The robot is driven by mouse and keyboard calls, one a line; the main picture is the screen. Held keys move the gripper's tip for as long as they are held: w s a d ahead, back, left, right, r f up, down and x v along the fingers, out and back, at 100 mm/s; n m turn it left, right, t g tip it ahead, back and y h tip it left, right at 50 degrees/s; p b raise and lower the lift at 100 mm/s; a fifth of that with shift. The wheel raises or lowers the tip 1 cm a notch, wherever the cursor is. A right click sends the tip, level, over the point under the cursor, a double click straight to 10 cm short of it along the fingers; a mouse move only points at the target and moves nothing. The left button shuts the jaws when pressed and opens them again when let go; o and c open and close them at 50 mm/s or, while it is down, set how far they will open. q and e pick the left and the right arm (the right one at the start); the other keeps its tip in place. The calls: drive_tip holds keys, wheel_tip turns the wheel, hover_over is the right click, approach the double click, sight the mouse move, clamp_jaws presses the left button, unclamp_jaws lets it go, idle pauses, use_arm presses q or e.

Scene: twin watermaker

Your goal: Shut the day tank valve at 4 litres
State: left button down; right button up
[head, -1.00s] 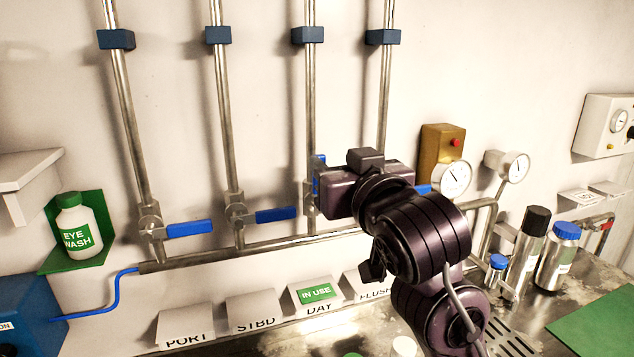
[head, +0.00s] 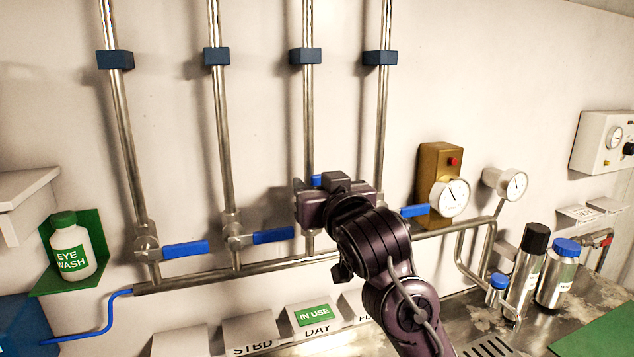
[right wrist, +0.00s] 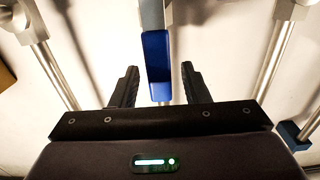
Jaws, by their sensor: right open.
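The day tank valve is on the third pipe, above the DAY label (head: 318,331). The tip of its blue handle (head: 318,181) shows above my right gripper (head: 306,205), standing upright along the pipe. The rest of the valve is hidden behind the gripper. In the right wrist view the blue handle (right wrist: 157,58) lies between the spread fingers of my right gripper (right wrist: 160,75), with a gap on each side. My right gripper is open and holds nothing. My left gripper is not in view. No litre reading can be made out.
Blue handles of the PORT valve (head: 186,249) and STBD valve (head: 272,237) point sideways on the left. Another blue handle (head: 414,211) points sideways to the right, near a round gauge (head: 449,196). A green IN USE tag (head: 314,315) is on the DAY label.

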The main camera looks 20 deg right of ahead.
clamp_jaws()
